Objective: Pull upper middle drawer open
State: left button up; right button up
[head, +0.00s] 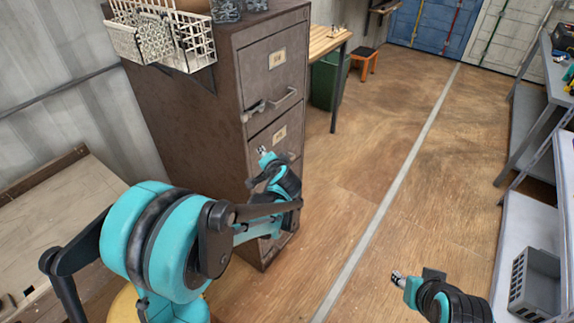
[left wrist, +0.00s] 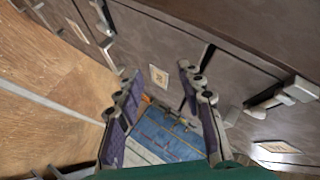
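A brown metal filing cabinet (head: 180,95) stands at centre left with a column of drawers, all apparently shut. The top drawer (head: 270,75) has a label and a grey bar handle. The upper middle drawer (head: 258,145) is below it; its label shows, but its handle is mostly hidden behind my left gripper (head: 264,168). In the left wrist view the left gripper (left wrist: 160,76) is open, its purple-padded fingers apart with nothing between them. A drawer label (left wrist: 158,77) shows beyond the fingers. My right gripper (head: 398,279) is low at right, away from the cabinet; its opening is unclear.
A white wire basket (head: 160,35) hangs at the cabinet's upper left. A wooden table (head: 325,40) and green bin (head: 325,82) stand behind the cabinet. Grey shelving (head: 530,235) with a grey crate (head: 537,282) lines the right. The wooden floor between is clear.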

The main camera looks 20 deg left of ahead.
pick_arm(q)
jog(key=w+d+f+m+t+y, duration=0.1)
jog(key=w+d+f+m+t, duration=0.25)
jog(key=f, duration=0.55)
jog(key=w+d+f+m+t, duration=0.15)
jog(key=w+f+m, duration=0.25)
jog(key=w+f, duration=0.45)
jog(key=shift+t, duration=0.3)
jog(key=w+a, duration=0.1)
jog(key=w+a+f, duration=0.1)
jog(key=w, duration=0.1)
jog(key=w+a+b, duration=0.1)
jog(key=w, duration=0.1)
jog(key=shift+w+a+f, duration=0.2)
jog(key=shift+a+f, duration=0.1)
jog(key=shift+a, duration=0.1)
grip_shut()
